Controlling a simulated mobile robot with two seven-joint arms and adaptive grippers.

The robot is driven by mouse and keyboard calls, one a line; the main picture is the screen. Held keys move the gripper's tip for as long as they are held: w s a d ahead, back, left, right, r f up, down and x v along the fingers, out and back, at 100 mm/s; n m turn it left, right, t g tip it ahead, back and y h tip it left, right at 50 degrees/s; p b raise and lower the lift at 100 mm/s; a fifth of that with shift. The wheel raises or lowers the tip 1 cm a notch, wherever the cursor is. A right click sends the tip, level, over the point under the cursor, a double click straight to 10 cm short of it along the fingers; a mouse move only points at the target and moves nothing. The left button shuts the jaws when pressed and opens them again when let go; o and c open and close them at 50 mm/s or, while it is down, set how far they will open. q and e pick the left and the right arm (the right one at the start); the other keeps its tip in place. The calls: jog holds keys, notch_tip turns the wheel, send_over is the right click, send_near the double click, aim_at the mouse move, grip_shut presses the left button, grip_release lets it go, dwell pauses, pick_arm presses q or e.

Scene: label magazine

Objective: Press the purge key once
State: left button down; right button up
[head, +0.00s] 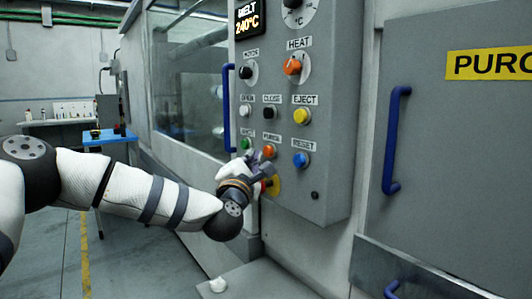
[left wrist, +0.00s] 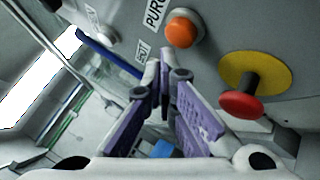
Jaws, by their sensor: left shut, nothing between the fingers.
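The purge key is an orange round button (head: 269,151) on the grey control panel (head: 325,190), under a PURGE label. It shows whole in the left wrist view (left wrist: 181,30), near the top. My left gripper (head: 256,158) is at the lower left part of the panel, just left of and below the orange button. In the left wrist view its purple fingers (left wrist: 163,72) are shut and empty, with tips below the orange button. They look apart from it; the gap to the panel is hard to judge. My right gripper is not in view.
A red mushroom button (left wrist: 241,104) on a yellow disc sits close to the fingers. Near the purge key are a green button (head: 245,143), a blue RESET button (head: 300,160) and a yellow EJECT button (head: 301,116). A blue handle (head: 393,140) stands out at right.

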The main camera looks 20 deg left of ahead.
pick_arm(q)
jog(key=shift+w+d, duration=0.25)
jog(key=shift+w, duration=0.15)
jog(key=shift+w+d+b, duration=0.2)
jog(key=shift+w+b, duration=0.1)
jog(key=shift+w, duration=0.05)
dwell(0.7)
jog(key=shift+s+a+p, duration=0.4)
jog(key=shift+s, duration=0.35)
